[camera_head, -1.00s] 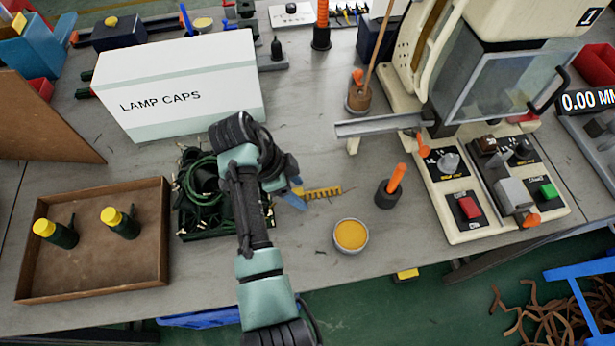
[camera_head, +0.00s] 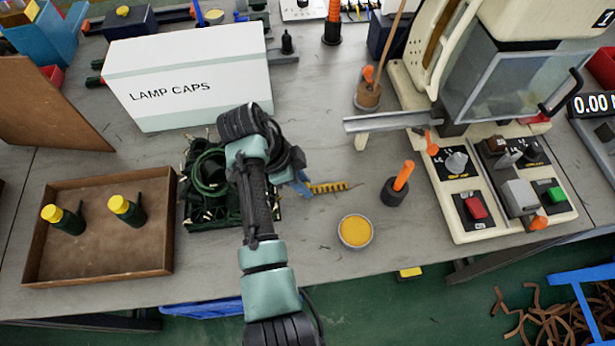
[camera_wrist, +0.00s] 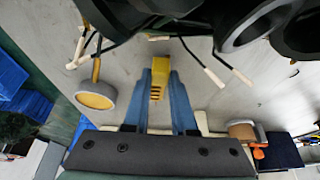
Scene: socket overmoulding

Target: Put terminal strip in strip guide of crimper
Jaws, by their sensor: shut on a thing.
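The terminal strip is a short yellow toothed strip (camera_head: 329,187) near the middle of the bench in the head view. My gripper (camera_head: 307,187) is at its left end, low over the bench top. In the wrist view the strip (camera_wrist: 158,84) sits between the two blue fingers of my gripper (camera_wrist: 160,88), which are shut on it. I cannot tell if the strip still touches the bench. The crimper (camera_head: 465,190) is the cream machine at the right. Its strip guide seems to be the grey channel (camera_head: 388,122) sticking out to the left, and it looks empty.
A brown pot with a stick (camera_head: 368,96) stands behind the guide. A tray of dark cables (camera_head: 190,215) and the lamp caps box (camera_head: 190,80) are at left.

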